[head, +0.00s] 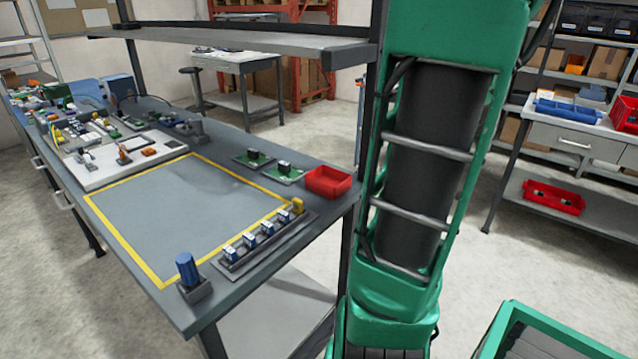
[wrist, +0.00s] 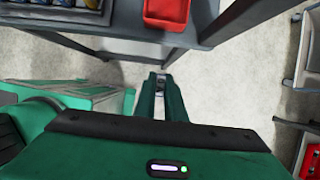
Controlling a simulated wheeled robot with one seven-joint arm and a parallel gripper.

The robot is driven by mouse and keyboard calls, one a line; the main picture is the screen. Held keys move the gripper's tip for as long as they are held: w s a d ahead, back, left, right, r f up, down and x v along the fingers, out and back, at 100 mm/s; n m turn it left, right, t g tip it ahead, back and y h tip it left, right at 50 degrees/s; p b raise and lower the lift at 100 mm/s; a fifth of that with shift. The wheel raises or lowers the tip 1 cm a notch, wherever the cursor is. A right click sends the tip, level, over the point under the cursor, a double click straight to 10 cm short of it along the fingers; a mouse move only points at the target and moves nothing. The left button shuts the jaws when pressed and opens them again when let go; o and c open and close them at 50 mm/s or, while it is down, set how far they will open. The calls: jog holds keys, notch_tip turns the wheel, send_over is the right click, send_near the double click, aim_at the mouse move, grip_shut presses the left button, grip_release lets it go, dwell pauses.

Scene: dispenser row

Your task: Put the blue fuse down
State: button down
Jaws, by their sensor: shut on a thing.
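In the wrist view my gripper (wrist: 160,78) is closed around a small greyish thing (wrist: 160,86) between its fingertips. I take it as the blue fuse, but it is mostly hidden and its colour does not show. The gripper is over the floor, just off the edge of the workbench. My gripper is out of the head view. A grey bench area with a yellow outline (head: 180,205) lies bare in the head view.
A rail (head: 262,247) holds several blue-and-white blocks and a yellow one. A blue cylinder (head: 187,268) stands in a dark block at the bench corner. A red bin (head: 328,183) and two green boards (head: 290,176) sit at the bench's right. A shelf post rises near my arm.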

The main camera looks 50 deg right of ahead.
jog(key=w, duration=0.6)
jog(key=w+a+f, duration=0.1)
jog(key=w, duration=1.1)
jog(key=shift+a+f, duration=0.25)
jog(key=shift+a, duration=0.1)
jog(key=shift+f, duration=2.75)
jog(key=shift+s+f, duration=0.1)
jog(key=shift+f, duration=0.05)
jog(key=c, duration=1.8)
grip_release()
